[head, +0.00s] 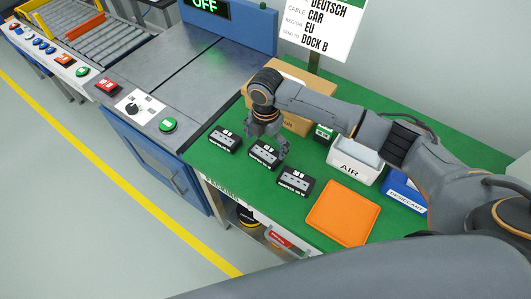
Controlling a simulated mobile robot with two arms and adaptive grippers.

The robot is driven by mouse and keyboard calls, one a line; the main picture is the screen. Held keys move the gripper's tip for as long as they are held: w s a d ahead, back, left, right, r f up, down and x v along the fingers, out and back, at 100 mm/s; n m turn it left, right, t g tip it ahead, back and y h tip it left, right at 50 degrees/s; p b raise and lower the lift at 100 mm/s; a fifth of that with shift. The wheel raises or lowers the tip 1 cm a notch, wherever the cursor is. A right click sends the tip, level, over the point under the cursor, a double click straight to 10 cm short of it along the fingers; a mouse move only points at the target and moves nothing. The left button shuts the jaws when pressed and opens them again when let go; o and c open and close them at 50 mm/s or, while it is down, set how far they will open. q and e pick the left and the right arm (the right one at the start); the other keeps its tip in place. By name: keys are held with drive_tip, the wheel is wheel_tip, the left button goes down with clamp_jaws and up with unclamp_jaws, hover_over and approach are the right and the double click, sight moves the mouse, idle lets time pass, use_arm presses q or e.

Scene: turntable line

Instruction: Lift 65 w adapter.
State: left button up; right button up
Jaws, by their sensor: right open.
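Three black adapters with pale markings lie in a slanting row on the green table top (318,183): a far-left adapter (224,141), a middle adapter (262,155) and a near-right adapter (295,182). Their small labels are too blurred to tell which is the 65 W one. My right gripper (268,140) points down over the middle adapter, open, and partly covers its far side. I cannot tell whether the fingers touch it. My left gripper is not in view.
An orange tray (343,213) lies empty at the front. A cardboard box (305,75), a white AIR bin (352,169) and a blue bin (405,192) stand behind. A grey machine top with a green button (168,125) adjoins left.

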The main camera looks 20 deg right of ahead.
sight(266, 152)
wheel_tip(266, 152, down, 2)
drive_tip(key=shift+f, duration=0.55)
drive_tip(key=shift+c, duration=0.4)
drive_tip(key=c, duration=0.9)
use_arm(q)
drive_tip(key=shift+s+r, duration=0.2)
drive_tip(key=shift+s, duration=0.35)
use_arm(e)
drive_tip(key=shift+r, duration=0.1)
